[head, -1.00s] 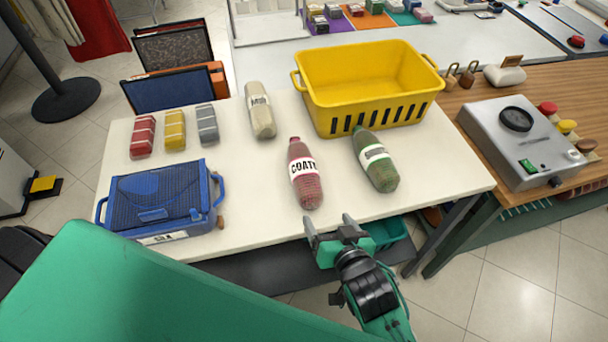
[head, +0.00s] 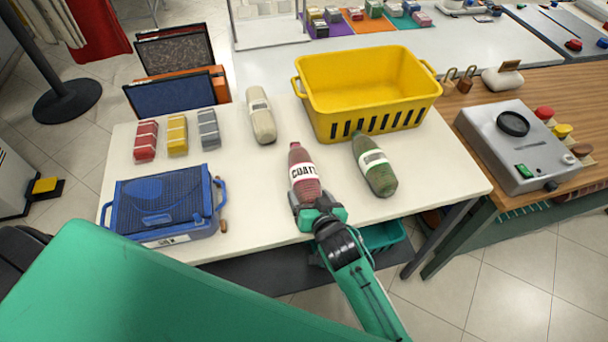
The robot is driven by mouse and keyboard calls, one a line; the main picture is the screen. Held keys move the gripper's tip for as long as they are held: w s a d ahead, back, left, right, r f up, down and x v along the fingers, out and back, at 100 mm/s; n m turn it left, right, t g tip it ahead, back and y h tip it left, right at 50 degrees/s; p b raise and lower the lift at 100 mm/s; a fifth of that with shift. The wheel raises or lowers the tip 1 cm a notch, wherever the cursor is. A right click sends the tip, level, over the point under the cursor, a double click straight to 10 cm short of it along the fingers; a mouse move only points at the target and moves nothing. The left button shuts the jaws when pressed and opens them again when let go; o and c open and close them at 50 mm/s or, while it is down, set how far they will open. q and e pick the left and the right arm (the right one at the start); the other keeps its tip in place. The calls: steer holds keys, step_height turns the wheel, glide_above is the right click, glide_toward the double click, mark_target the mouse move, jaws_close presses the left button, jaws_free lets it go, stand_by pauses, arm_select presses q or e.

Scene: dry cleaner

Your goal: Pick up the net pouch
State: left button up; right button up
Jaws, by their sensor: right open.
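Three net pouches lie on the white table (head: 255,205). The red net pouch (head: 303,167) has a white label reading "COAT" and lies at the front middle. The green net pouch (head: 374,165) lies to its right, and the beige net pouch (head: 261,116) lies farther back to the left. My right gripper (head: 319,207) is open at the near end of the red pouch and hides that end. I cannot tell whether the fingers touch it. My left gripper is not in view.
A yellow basket (head: 322,102) stands behind the red and green pouches. A blue case (head: 165,205) sits at the front left, with red, yellow and grey packets (head: 177,135) behind it. A grey device (head: 515,150) stands on the wooden table at right.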

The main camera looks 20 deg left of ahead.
steer(key=shift+x, duration=0.9)
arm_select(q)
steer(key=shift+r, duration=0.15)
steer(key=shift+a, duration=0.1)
arm_select(e)
steer(key=c, duration=1)
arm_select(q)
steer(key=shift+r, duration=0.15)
arm_select(e)
steer(key=shift+o, duration=0.2)
steer(key=shift+r, duration=0.2)
